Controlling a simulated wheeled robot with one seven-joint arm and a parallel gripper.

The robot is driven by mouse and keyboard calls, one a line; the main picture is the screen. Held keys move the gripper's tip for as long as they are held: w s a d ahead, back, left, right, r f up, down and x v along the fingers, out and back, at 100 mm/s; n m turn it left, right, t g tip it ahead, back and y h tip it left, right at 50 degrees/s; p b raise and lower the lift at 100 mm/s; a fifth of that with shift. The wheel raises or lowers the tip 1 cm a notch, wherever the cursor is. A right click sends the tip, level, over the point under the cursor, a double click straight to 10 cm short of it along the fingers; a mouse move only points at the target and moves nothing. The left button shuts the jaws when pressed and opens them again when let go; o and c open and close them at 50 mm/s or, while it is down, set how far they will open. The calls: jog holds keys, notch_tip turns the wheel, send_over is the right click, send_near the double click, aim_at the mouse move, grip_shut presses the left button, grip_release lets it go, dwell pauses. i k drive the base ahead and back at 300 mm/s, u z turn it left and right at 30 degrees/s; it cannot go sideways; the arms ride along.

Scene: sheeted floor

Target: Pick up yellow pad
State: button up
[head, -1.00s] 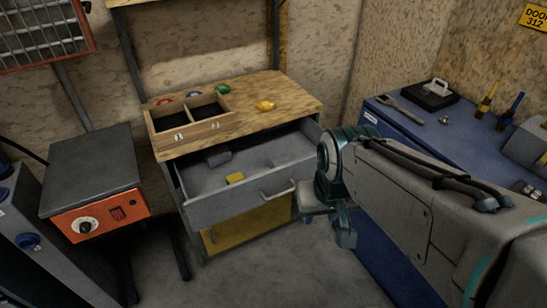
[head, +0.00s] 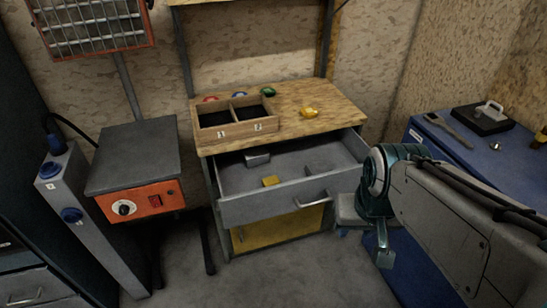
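A small yellow pad (head: 270,181) lies inside the open grey drawer (head: 262,209), near its front wall. A second yellow thing (head: 309,112) lies on the wooden top above the drawer; its shape is hard to make out. My gripper (head: 384,256) is to the right of the drawer, lower than its front and apart from it, pointing down. Its fingers are small and partly hidden by my arm, so I cannot tell whether they are open or shut.
A two-part wooden box (head: 237,122) stands on the wooden worktop (head: 345,108), with red, blue and green things behind it. A grey box (head: 257,160) lies in the drawer. A heater-like unit (head: 145,204) stands left, a blue bench (head: 425,140) right. Floor in front is clear.

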aim_at(268, 181)
jog(key=k, duration=0.6)
jog(key=u, duration=0.7)
jog(key=i, duration=1.65)
jog(key=z, duration=0.65)
